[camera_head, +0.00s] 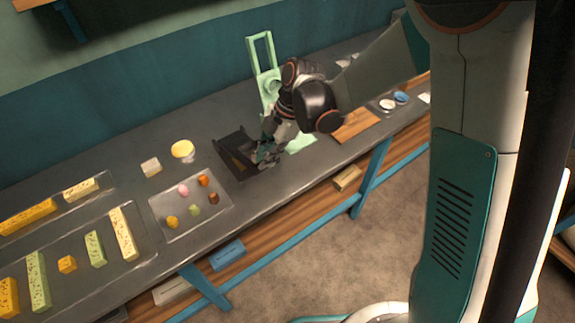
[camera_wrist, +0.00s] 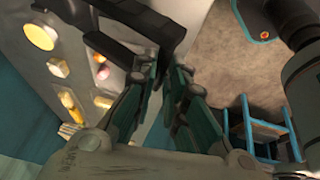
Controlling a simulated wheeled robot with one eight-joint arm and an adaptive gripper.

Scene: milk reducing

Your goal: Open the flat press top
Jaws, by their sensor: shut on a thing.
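The flat press (camera_head: 233,152) is a black device on the grey counter, left of my gripper in the head view. Its black frame also shows at the top of the wrist view (camera_wrist: 118,40). My gripper (camera_head: 264,156) is at the right side of the press, pointing down. In the wrist view my gripper's teal fingers (camera_wrist: 166,80) are closed in around the end of a black bar of the press top. The exact contact is dark and partly hidden by the fingers. The press top looks tilted in the head view, but I cannot tell its angle exactly.
A green stand (camera_head: 262,55) is behind my arm. A wooden board (camera_head: 357,126) lies to the right. Long trays with coloured blocks fill the left counter.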

